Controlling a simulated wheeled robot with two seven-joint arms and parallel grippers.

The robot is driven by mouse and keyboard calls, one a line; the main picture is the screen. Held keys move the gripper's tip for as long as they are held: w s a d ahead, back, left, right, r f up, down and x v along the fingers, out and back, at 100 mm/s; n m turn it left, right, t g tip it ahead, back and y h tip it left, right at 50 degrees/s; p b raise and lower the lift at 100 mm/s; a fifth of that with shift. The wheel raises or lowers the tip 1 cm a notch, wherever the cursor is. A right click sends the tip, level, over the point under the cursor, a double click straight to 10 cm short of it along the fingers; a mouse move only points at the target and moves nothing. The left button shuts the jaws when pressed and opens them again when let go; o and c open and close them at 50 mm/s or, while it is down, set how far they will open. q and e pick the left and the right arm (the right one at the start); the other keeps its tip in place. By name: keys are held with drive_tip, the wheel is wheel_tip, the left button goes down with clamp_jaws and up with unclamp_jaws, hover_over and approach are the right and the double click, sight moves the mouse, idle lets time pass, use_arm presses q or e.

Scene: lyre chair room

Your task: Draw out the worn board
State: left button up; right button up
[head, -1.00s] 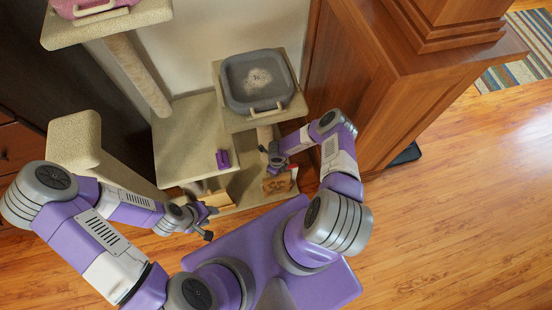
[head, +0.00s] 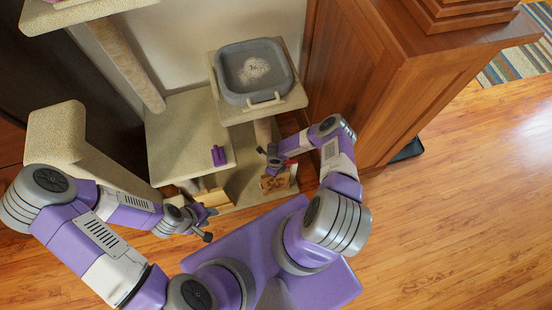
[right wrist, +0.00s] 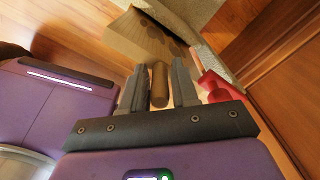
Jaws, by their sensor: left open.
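A brown board with dark worn spots (head: 275,183) is low by the cat tree's base, below my right gripper (head: 272,157). In the right wrist view the spotted board (right wrist: 148,36) lies beyond the fingertips (right wrist: 158,72). A short wooden handle-like peg (right wrist: 159,86) stands between the two fingers, with a gap on each side. The right gripper is open. Whether the peg joins the board is hard to tell. My left gripper (head: 203,213) is open, beside a pale wooden piece (head: 217,198) under the lower shelf.
The carpeted cat tree (head: 180,140) carries a grey tray (head: 285,95) and a small purple item (head: 219,155). A red object (right wrist: 213,86) is close right of my right fingers. A wooden cabinet (head: 365,90) stands at right. Open floor (head: 460,220) lies right.

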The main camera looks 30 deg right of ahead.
clamp_jaws()
drive_tip(key=shift+r+p, duration=0.55)
drive_tip(key=shift+r, duration=0.15)
idle(0.6)
wheel_tip(320, 180, up, 16)
drive_tip(key=p, duration=1.3)
idle(2.0)
idle(0.4)
drive_tip(key=shift+r+p, duration=1.2)
drive_tip(key=shift+r, duration=0.2)
